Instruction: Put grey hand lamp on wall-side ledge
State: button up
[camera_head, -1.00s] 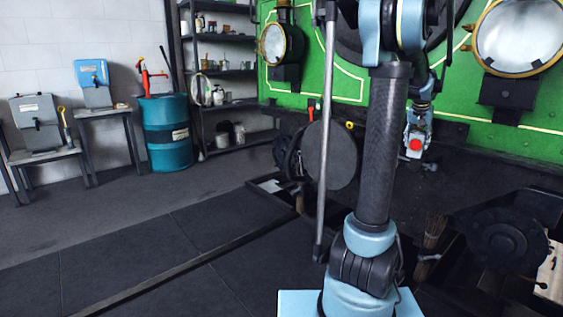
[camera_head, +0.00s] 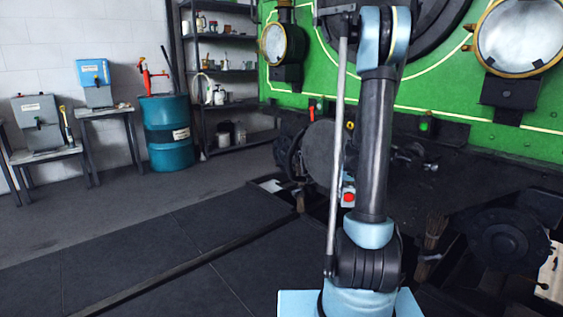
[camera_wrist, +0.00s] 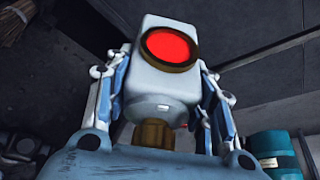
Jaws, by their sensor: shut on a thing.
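The grey hand lamp (camera_wrist: 162,75) has a pale grey box body and a round red lens. In the wrist view it sits between the fingers of my gripper (camera_wrist: 160,110), which is shut on it. In the head view only its red lens and part of its body (camera_head: 348,197) show, beside my arm, low in front of the dark front of the tram. My arm hides most of my gripper there. A dark ledge (camera_head: 470,132) runs below the green tram front (camera_head: 530,112); I cannot tell whether it is the wall-side ledge.
A round dark buffer (camera_head: 320,155) stands left of my arm, another dark round part (camera_head: 505,238) at right. A small green object (camera_head: 426,122) is at the tram front. A blue drum (camera_head: 168,135) and shelves (camera_head: 220,72) stand at back left. The left floor is clear.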

jog(key=w+a+f+n, duration=0.2)
jog(key=a+f, duration=0.9)
jog(key=shift+w+f+y, duration=0.2)
jog(key=shift+y, duration=0.2)
